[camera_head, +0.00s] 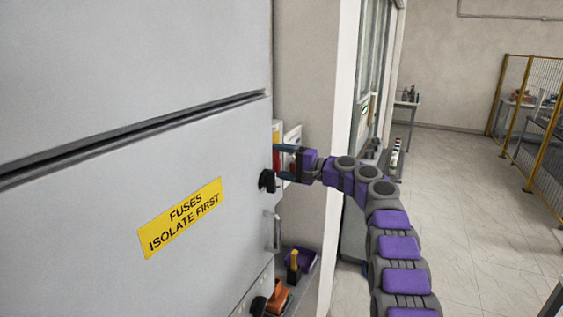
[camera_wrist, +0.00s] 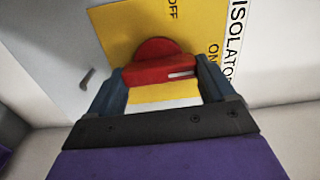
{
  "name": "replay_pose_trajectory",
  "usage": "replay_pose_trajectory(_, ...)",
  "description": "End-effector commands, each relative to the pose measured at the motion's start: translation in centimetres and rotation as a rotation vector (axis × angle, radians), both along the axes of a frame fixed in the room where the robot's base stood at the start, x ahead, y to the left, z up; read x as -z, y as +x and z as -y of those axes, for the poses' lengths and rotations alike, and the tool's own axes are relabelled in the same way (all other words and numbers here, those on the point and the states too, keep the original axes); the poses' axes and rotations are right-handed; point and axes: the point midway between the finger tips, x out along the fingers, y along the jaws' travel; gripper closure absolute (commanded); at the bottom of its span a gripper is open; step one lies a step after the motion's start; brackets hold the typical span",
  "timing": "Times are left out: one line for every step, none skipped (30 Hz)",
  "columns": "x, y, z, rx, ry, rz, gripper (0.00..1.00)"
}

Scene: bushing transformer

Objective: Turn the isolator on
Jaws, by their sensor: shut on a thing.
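The isolator has a red rotary handle (camera_wrist: 158,68) on a yellow plate (camera_wrist: 115,32) in the wrist view. The plate carries the words OFF and ON, and a white label (camera_wrist: 237,30) beside it reads ISOLATOR. My gripper (camera_wrist: 160,82) is shut on the red handle, with one blue-grey finger on each side of it. The handle's bar lies roughly across the picture, with a pale mark at its right end. In the head view my gripper (camera_head: 285,162) reaches left to the isolator box (camera_head: 293,137), which is mostly hidden behind the grey cabinet's edge.
A large grey cabinet (camera_head: 110,190) with a yellow "FUSES ISOLATE FIRST" label (camera_head: 180,217) fills the left. A black knob (camera_head: 267,181) and a handle (camera_head: 277,232) stick out from its edge near my gripper. Open floor (camera_head: 455,200) lies to the right, before a yellow-framed fence (camera_head: 515,110).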

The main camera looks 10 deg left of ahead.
Motion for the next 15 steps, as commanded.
replay_pose_trajectory(0.21,0.14,0.07,0.004,0.003,-0.015,0.47)
replay_pose_trajectory(0.23,0.14,0.07,0.004,0.004,-0.021,0.47)
replay_pose_trajectory(0.25,0.15,0.08,0.004,0.007,-0.027,0.47)
replay_pose_trajectory(0.27,0.15,0.08,0.004,0.008,-0.031,0.47)
replay_pose_trajectory(0.28,0.15,0.1,0.004,0.009,-0.035,0.47)
replay_pose_trajectory(0.29,0.16,0.11,0.004,0.011,-0.039,0.47)
replay_pose_trajectory(0.3,0.16,0.11,0.004,0.011,-0.041,0.47)
replay_pose_trajectory(0.31,0.17,0.12,0.004,0.012,-0.042,0.47)
replay_pose_trajectory(0.33,0.17,0.12,0.004,0.013,-0.044,0.47)
replay_pose_trajectory(0.33,0.17,0.11,0.004,0.012,-0.046,0.47)
replay_pose_trajectory(0.35,0.18,0.12,0.004,0.012,-0.046,0.47)
replay_pose_trajectory(0.37,0.19,0.12,0.004,0.012,-0.047,0.47)
replay_pose_trajectory(0.38,0.2,0.12,0.004,0.012,-0.047,0.47)
replay_pose_trajectory(0.39,0.2,0.12,0.004,0.012,-0.047,0.47)
replay_pose_trajectory(0.39,0.2,0.12,0.004,0.012,-0.047,0.47)
